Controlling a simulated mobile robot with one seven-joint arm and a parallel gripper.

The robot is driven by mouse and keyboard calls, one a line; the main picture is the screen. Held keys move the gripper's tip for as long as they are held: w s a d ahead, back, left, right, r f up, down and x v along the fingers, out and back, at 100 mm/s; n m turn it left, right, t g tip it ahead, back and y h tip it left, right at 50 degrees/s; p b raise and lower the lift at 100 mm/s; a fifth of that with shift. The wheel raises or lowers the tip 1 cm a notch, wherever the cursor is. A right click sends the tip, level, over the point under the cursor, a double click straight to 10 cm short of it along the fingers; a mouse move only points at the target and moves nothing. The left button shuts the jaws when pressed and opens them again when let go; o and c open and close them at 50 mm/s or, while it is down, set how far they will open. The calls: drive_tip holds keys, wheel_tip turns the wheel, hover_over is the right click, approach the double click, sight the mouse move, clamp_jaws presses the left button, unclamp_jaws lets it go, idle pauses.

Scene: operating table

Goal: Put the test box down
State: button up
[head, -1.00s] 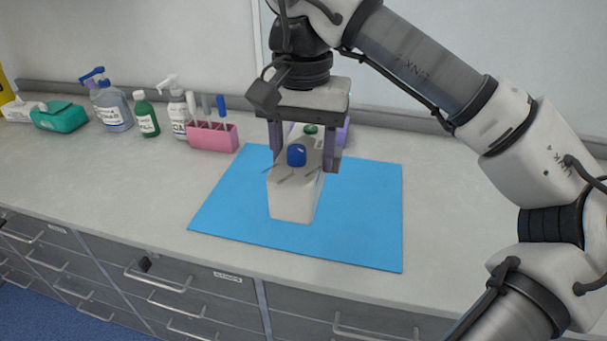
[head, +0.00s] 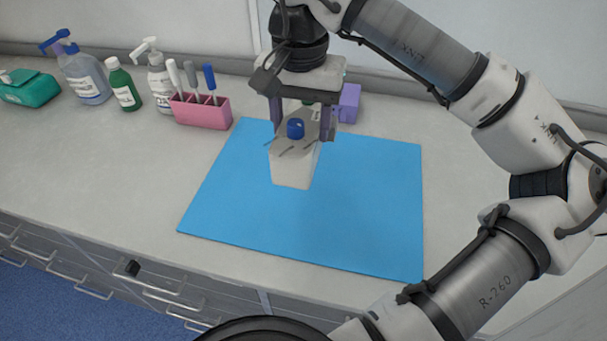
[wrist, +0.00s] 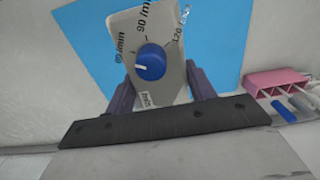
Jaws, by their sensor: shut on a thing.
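The test box (head: 293,168) is a pale grey-white box with a blue knob on its face. My gripper (head: 301,128) is shut on it, with one finger on each side. In the head view the box shows over the back part of the blue mat (head: 350,215); I cannot tell whether its bottom touches the mat. In the wrist view the box (wrist: 171,88) sits between the two dark fingers (wrist: 158,97), with its blue knob and printed markings facing the camera. The box's far end is partly hidden by my gripper.
A pink holder with pens (head: 203,112) stands left of the mat. Several bottles, including a green one (head: 124,88), and a teal box (head: 28,88) stand farther left. A purple block (head: 348,103) is behind the mat. The mat's front and right are clear.

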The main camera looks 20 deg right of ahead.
wheel_tip(320, 180, down, 13)
drive_tip(key=p, duration=0.2)
drive_tip(key=shift+f+p, duration=0.1)
drive_tip(key=shift+p, duration=0.2)
drive_tip(key=shift+w+f, duration=0.1)
drive_tip(key=shift+f, duration=0.35)
drive_tip(key=shift+f+b, duration=0.2)
drive_tip(key=shift+b, duration=0.1)
drive_tip(key=o, duration=1.2)
drive_tip(key=shift+r, duration=0.1)
